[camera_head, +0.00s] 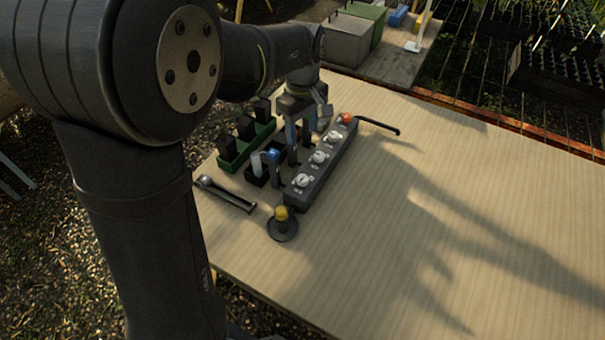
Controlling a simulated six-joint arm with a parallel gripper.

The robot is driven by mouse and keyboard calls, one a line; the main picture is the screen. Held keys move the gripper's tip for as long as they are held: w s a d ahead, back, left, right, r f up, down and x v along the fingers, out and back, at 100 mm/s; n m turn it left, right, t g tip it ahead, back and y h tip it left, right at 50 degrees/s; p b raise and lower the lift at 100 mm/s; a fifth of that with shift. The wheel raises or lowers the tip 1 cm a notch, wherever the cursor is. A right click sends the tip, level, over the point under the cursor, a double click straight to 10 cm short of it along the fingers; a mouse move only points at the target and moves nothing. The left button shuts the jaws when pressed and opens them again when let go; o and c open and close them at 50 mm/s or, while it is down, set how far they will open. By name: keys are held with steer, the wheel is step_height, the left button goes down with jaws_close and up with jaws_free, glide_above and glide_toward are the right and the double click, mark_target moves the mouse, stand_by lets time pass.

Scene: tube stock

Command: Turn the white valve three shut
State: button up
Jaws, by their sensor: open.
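A long grey valve block (326,168) lies on the table, running from near the middle front to the back right. Three white valve knobs sit along its top: a near one (302,180), a middle one (319,157) and a far one (332,137). Their numbers are too small to read, so I cannot tell which is three. An orange knob (346,118) is at the far end. My gripper (300,148) points down, open, beside the left edge of the block near the middle and far white knobs. I cannot tell whether its fingertips touch anything.
A green rack (239,157) with dark blocks stands at left. A dark holder with a white tube (256,165) and a blue-topped piece (272,155) is close to my gripper. A yellow-topped knob (281,215) stands in front. The table (450,200) is clear at right.

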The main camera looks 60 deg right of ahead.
steer(key=n, duration=0.1)
glide_toward(303, 178)
step_height(303, 178, down, 9)
steer(key=shift+r, duration=0.2)
stand_by(0.3)
steer(key=c, duration=1)
